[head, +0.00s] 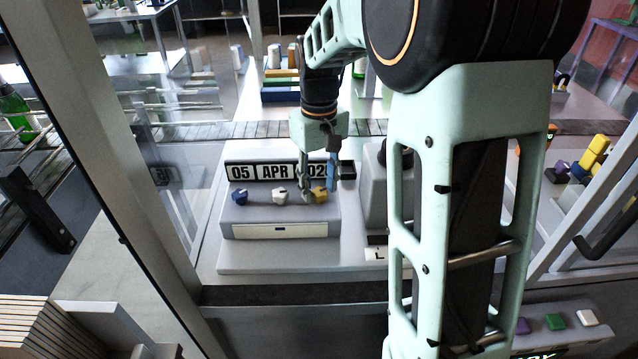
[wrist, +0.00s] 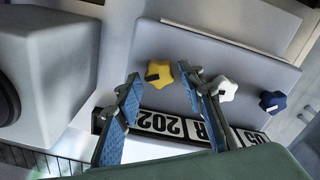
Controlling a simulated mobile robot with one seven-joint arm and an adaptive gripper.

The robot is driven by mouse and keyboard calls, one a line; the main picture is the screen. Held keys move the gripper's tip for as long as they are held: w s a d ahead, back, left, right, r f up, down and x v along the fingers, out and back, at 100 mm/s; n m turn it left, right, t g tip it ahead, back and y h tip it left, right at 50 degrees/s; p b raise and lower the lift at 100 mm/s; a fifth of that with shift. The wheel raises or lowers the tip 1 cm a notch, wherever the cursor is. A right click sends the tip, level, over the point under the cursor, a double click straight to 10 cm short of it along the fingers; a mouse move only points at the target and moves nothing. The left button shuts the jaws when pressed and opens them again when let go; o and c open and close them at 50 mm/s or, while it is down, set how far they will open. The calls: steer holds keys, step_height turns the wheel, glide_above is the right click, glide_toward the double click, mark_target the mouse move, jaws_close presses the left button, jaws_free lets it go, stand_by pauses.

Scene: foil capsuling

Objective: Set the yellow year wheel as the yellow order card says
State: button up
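The yellow year wheel (head: 320,195) is the rightmost of three knobs on the grey date box, partly covered by my gripper in the head view. In the wrist view the yellow wheel (wrist: 158,73) lies between and just beyond the fingertips. My gripper (head: 319,186) is open, pointing down at the wheel, with a finger on each side; I cannot tell whether they touch it. The fingers (wrist: 159,80) also show in the wrist view. The date display (head: 272,171) reads 05 APR 202, its last digit hidden. I cannot make out a yellow order card.
A white knob (head: 280,195) and a blue knob (head: 239,197) sit left of the yellow wheel. The white knob (wrist: 223,88) is close beside one finger in the wrist view. A grey machine block (head: 372,190) stands right of the date box. A conveyor (head: 220,131) runs behind.

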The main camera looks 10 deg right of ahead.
jaws_close()
steer(key=shift+m, duration=0.4)
steer(key=m, duration=0.5)
steer(key=shift+d+m, duration=0.1)
steer(key=shift+m, duration=0.3)
steer(key=m+p, duration=0.1)
steer(key=m, duration=0.4)
steer(key=shift+d, duration=0.1)
steer(key=shift+m, duration=0.3)
steer(key=shift+o, duration=1.5)
jaws_free()
